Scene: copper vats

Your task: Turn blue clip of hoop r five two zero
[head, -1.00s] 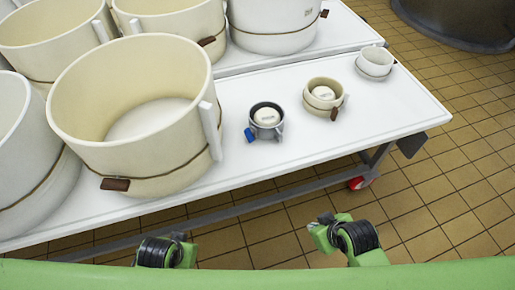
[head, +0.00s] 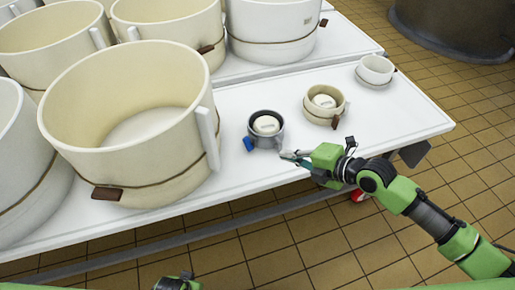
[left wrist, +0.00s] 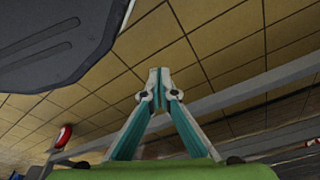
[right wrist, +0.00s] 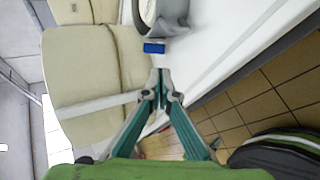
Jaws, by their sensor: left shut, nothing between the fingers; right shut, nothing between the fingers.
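The small grey hoop (head: 264,142) stands on the white table, with a pale round piece (head: 266,124) inside it. Its blue clip (head: 248,144) sticks out low on the left-front side. I cannot read a number on it. My right gripper (head: 284,155) is shut and empty, with its tips just right of and in front of the hoop. In the right wrist view the blue clip (right wrist: 154,47) and part of the grey hoop (right wrist: 166,20) lie just beyond the shut fingertips (right wrist: 160,74). My left gripper (left wrist: 160,75) is shut and empty, away from the hoop.
A large cream vat (head: 130,160) with a brown clip stands close left of the grey hoop. A small cream hoop (head: 322,115) and a small white one (head: 375,72) stand to its right. The table's front strip (head: 225,190) is clear.

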